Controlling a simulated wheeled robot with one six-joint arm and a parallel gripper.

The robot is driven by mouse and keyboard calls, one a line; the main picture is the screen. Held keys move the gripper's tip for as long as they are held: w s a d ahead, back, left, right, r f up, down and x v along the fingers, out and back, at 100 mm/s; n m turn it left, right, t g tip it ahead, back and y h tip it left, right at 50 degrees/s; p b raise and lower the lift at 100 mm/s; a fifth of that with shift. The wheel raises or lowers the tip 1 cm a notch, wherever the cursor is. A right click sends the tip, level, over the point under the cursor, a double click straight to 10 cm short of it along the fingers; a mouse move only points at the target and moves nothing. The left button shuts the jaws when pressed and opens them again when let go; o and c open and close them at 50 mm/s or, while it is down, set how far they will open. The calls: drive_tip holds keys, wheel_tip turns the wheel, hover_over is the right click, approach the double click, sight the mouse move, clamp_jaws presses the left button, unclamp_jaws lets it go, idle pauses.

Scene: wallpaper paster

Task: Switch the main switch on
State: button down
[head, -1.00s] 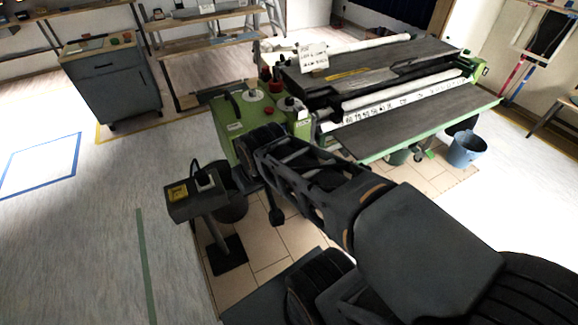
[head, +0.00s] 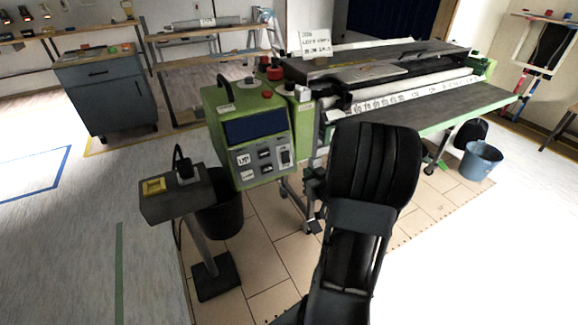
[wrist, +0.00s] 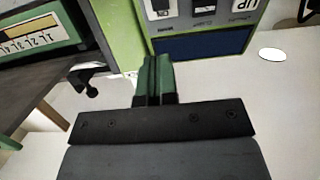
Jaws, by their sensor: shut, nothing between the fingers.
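The green control box (head: 250,130) stands at the left end of the pasting machine. Its front panel has a dark blue rectangle (head: 256,126) and below it several small switches and labels. A black switch (head: 286,158) sits at the right of this row; I cannot read whether it is the main switch or its position. In the wrist view the panel is upside down, with switches (wrist: 204,4) cut by the top edge above the blue rectangle (wrist: 203,46).
The machine's long table (head: 440,112) extends right. A blue bucket (head: 481,160) stands on the tiles. Floor at left is open.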

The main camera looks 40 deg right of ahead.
sight(286, 154)
drive_tip(key=shift+f, duration=0.1)
idle(0.3)
drive_tip(key=b+x, duration=0.2)
drive_tip(key=x, duration=1.2)
drive_tip(key=shift+b, duration=0.3)
